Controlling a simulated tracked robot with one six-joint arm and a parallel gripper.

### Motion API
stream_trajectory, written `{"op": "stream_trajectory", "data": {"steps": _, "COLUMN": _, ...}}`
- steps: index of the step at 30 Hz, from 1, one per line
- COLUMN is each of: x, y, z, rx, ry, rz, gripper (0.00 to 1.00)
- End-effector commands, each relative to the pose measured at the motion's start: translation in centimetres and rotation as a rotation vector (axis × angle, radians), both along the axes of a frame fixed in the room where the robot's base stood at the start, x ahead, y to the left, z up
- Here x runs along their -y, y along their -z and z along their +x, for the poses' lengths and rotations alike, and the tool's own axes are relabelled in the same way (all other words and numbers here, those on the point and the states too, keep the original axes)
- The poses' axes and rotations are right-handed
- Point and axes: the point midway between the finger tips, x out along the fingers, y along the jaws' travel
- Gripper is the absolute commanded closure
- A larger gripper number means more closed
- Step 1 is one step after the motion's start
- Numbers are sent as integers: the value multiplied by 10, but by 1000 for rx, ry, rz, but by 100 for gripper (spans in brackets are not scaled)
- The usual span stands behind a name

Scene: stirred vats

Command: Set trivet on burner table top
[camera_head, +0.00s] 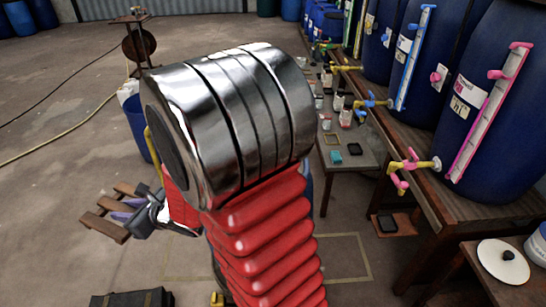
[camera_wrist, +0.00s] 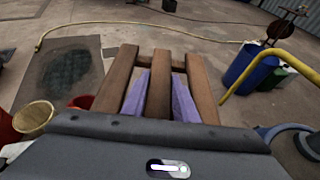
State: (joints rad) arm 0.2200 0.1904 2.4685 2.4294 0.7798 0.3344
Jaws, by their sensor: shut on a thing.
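My gripper (camera_head: 128,208) is shut on a brown wooden slatted trivet (camera_head: 103,227) and holds it out in front, above the floor. In the wrist view the trivet (camera_wrist: 117,82) shows three long slats joined by a crosspiece. The purple fingers of my gripper (camera_wrist: 160,88) lie on either side of its middle slat. A small rusty stand with a flat top (camera_head: 131,18) and a round disc stands at the back left. It also shows at the top right of the wrist view (camera_wrist: 292,10). I cannot tell whether this is the burner table.
Blue vats (camera_head: 490,100) with pink and blue taps line a wooden bench (camera_head: 455,207) on the right. A low table (camera_head: 352,180) holds small items. In the wrist view, a blue bin (camera_wrist: 250,68) stands right of the trivet and buckets (camera_wrist: 34,117) stand left. Hoses cross the open floor.

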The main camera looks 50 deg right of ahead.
Motion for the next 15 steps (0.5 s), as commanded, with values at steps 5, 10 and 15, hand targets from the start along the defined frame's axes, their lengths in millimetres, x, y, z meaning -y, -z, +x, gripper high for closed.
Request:
{"op": "stream_trajectory", "data": {"steps": 5, "x": 3, "y": 0, "z": 1, "rx": 1, "ry": 4, "rz": 1, "gripper": 100}}
{"op": "stream_trajectory", "data": {"steps": 10, "x": 28, "y": 6, "z": 2, "rx": 1, "ry": 49, "rz": 1, "gripper": 100}}
{"op": "stream_trajectory", "data": {"steps": 15, "x": 83, "y": 18, "z": 5, "rx": -2, "ry": 141, "rz": 0, "gripper": 100}}
